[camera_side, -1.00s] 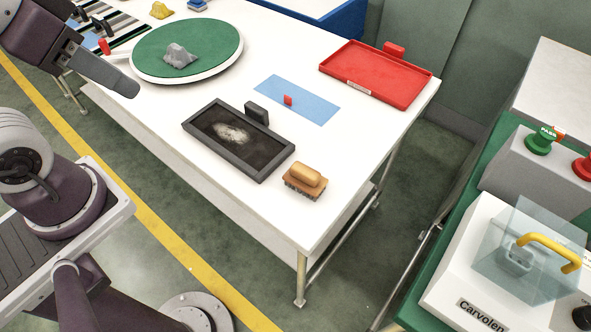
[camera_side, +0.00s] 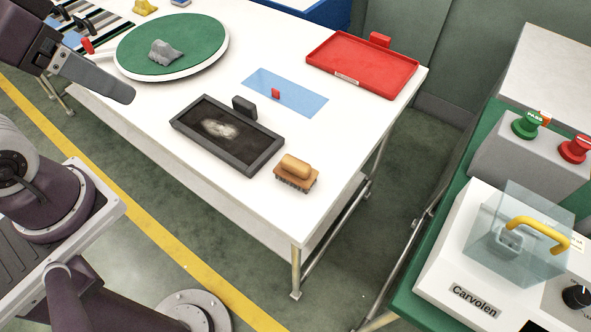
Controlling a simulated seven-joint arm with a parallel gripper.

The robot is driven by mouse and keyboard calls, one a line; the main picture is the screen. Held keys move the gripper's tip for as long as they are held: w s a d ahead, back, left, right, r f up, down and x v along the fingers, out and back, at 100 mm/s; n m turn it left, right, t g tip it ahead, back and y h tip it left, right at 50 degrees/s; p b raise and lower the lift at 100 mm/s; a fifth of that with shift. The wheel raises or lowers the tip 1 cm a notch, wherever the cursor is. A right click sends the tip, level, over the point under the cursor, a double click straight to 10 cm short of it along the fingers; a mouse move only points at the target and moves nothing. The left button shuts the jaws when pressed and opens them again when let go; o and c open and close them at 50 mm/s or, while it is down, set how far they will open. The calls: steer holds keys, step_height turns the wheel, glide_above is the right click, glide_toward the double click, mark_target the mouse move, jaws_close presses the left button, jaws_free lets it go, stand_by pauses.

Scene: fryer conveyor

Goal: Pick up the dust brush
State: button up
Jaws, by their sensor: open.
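The dust brush (camera_side: 296,172), with a tan rounded handle and a brown block with dark bristles, rests bristles down near the white table's front right corner. It stands apart from the dark-framed tray. My gripper (camera_side: 108,84) is at the upper left, over the table's left side near the green turntable, far from the brush. It is open. One grey finger shows clearly; the other cannot be made out. I see nothing held in it.
The dark tray (camera_side: 225,158) with pale dust and a black block on its rim lies left of the brush. A blue mat (camera_side: 300,103), red tray (camera_side: 335,78) and green turntable (camera_side: 140,40) with a grey lump are farther back. White table (camera_side: 330,140) is bare around the brush.

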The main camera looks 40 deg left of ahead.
steer(key=m+g, duration=0.6)
steer(key=m, duration=1.1)
glide_above(296, 163)
step_height(296, 163, down, 24)
steer(key=shift+r, duration=0.15)
step_height(296, 163, down, 8)
steer(key=shift+w+r, duration=0.1)
steer(key=shift+r, duration=0.15)
steer(key=c, duration=1.5)
step_height(296, 163, up, 10)
steer(key=shift+a+r, duration=0.1)
